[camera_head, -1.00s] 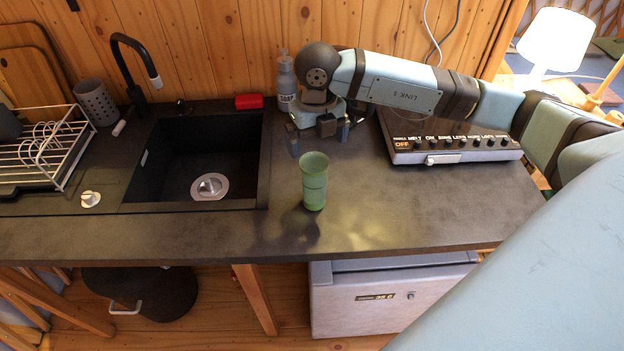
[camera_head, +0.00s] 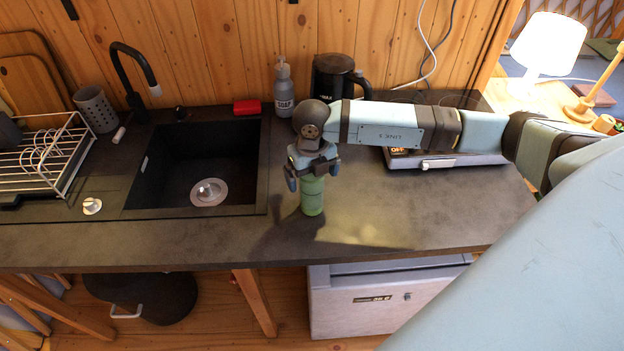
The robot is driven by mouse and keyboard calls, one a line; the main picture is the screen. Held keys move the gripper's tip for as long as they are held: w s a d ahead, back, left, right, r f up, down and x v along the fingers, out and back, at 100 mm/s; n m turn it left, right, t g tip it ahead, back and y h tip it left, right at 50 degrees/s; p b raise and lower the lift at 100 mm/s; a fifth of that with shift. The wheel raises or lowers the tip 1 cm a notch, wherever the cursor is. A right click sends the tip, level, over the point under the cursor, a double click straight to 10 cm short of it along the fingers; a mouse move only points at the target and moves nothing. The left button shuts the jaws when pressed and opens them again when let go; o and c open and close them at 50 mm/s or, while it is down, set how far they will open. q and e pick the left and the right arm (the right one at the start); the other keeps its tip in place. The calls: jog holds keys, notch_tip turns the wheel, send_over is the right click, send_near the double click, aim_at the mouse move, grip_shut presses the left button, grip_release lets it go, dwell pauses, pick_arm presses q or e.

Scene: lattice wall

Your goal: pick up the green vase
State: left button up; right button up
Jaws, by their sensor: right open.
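The green vase (camera_head: 312,197) stands upright on the dark countertop, to the right of the sink. Its upper part is hidden behind my right gripper. My right gripper (camera_head: 312,181) is open and points down over the vase, with one finger to its left and one to its right. I cannot tell whether the fingers touch it. My left gripper is not in view.
The black sink (camera_head: 197,160) lies left of the vase. Behind are a soap bottle (camera_head: 284,88), a red block (camera_head: 247,106) and a black kettle (camera_head: 333,80). A stove (camera_head: 455,159) stands at right. The counter before the vase is clear.

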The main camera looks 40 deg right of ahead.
jog(key=c, duration=1.6)
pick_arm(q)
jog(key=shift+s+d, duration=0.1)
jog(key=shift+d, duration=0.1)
pick_arm(e)
jog(key=shift+o, duration=0.2)
jog(key=shift+r, duration=0.1)
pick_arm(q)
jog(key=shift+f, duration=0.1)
pick_arm(e)
jog(key=shift+r, duration=0.1)
